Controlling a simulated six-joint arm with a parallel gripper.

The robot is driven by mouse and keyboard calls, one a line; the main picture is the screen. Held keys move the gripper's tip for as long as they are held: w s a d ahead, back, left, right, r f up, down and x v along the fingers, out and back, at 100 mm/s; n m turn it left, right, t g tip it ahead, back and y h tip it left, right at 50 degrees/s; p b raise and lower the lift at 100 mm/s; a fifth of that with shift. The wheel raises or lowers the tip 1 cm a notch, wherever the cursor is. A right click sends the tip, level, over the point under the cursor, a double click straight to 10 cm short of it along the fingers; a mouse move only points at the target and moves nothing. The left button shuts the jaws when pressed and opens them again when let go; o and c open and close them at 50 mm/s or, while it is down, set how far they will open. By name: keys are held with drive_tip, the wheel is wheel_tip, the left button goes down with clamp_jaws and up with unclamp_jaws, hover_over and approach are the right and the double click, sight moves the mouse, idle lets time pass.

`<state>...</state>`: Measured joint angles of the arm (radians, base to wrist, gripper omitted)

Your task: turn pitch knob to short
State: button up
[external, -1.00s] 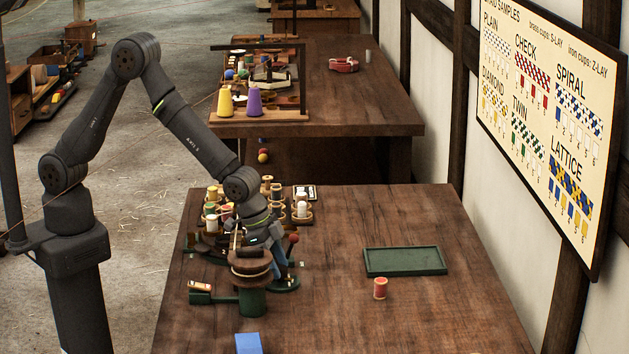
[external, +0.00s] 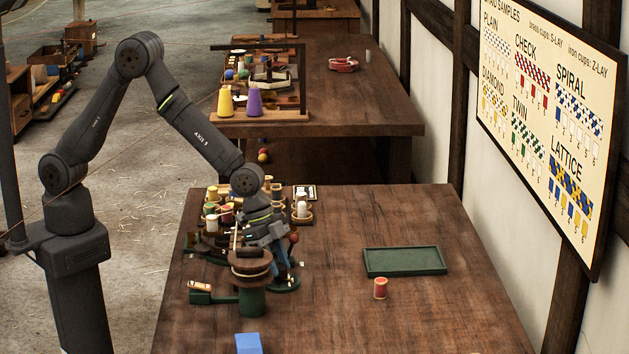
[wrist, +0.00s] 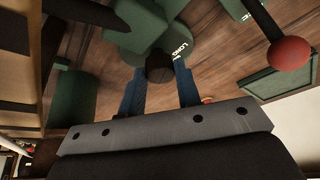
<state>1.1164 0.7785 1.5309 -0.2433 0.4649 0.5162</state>
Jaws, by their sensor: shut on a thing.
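The pitch knob (wrist: 160,67) is a small dark round knob at the top middle of the wrist view. It stands on a green machine base (wrist: 205,50) with white lettering that seems to read LONG beside the knob. My gripper (wrist: 160,78) has its blue fingers on either side of the knob, shut on it. In the external view my gripper (external: 282,266) reaches down behind the brown drum (external: 250,265) of the machine. The knob is hidden there, and its pointing direction is unclear.
A red ball-ended lever (wrist: 290,53) stands right of the knob in the wrist view. Several spools (external: 222,205) crowd the bench behind the machine.

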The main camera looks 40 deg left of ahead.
drive_tip(key=m+g, duration=0.1)
drive_tip(key=m, duration=0.1)
drive_tip(key=m+g, duration=0.1)
drive_tip(key=m, duration=0.1)
drive_tip(key=shift+w+m, duration=0.2)
drive_tip(key=shift+m, duration=0.2)
idle(0.4)
drive_tip(key=o, duration=1)
drive_tip(key=shift+c, duration=0.2)
drive_tip(key=v, duration=1.7)
drive_tip(key=shift+r, duration=0.25)
drive_tip(key=shift+w+d+f, duration=0.1)
